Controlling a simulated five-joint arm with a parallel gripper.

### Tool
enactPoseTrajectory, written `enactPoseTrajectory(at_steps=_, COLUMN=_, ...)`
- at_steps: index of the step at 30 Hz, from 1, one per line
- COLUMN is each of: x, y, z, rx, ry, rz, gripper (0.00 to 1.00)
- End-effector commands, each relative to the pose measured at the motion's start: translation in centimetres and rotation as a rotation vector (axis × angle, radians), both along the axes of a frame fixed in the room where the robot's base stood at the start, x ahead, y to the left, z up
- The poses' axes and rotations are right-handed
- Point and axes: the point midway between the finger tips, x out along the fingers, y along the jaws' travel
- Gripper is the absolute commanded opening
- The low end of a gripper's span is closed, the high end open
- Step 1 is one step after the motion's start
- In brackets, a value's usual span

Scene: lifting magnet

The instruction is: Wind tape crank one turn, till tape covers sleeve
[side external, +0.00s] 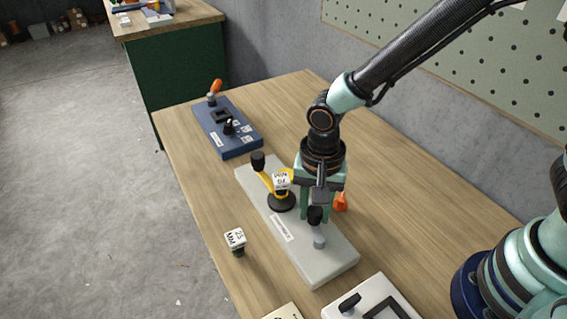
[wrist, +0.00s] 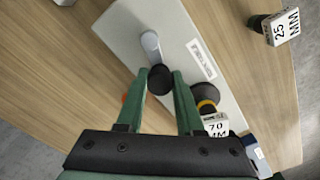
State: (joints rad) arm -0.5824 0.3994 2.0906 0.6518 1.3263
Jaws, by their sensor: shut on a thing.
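A pale grey board (side external: 335,262) lies on the wooden bench and carries the crank. In the wrist view, the crank's light grey arm (wrist: 150,42) ends in a black knob (wrist: 160,80). My gripper (side external: 315,212) points down over the board's near half, its green fingers shut on the knob, one on each side. Further along the board, a yellow part (side external: 264,182) with a white "70 MM" block (side external: 282,181) stands by a black disc (side external: 281,201). A black knob-like piece (side external: 258,161) rises at the far end. I cannot make out the tape or the sleeve clearly.
A white "25 MM" block (side external: 236,239) stands left of the board. A blue fixture (side external: 228,125) with an orange-tipped lever lies behind. An orange piece (side external: 341,202) is right of my fingers, and a white fixture (side external: 372,300) is at the front.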

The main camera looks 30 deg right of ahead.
Motion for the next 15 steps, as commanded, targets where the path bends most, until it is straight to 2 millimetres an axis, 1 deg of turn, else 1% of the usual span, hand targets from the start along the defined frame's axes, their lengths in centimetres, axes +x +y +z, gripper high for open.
enactPoseTrajectory(at_steps=5, x=0.08, y=0.07, z=0.09, rx=0.002, ry=-0.003, rz=0.001, gripper=0.00)
enactPoseTrajectory(at_steps=6, x=0.09, y=0.08, z=0.10, rx=0.002, ry=-0.003, rz=0.001, gripper=0.47)
enactPoseTrajectory(at_steps=7, x=0.09, y=0.08, z=0.09, rx=0.002, ry=-0.003, rz=0.002, gripper=0.59)
enactPoseTrajectory(at_steps=8, x=0.08, y=0.07, z=0.09, rx=0.002, ry=-0.003, rz=0.002, gripper=0.65)
enactPoseTrajectory(at_steps=15, x=0.03, y=0.04, z=0.03, rx=0.001, ry=-0.001, rz=0.002, gripper=0.65)
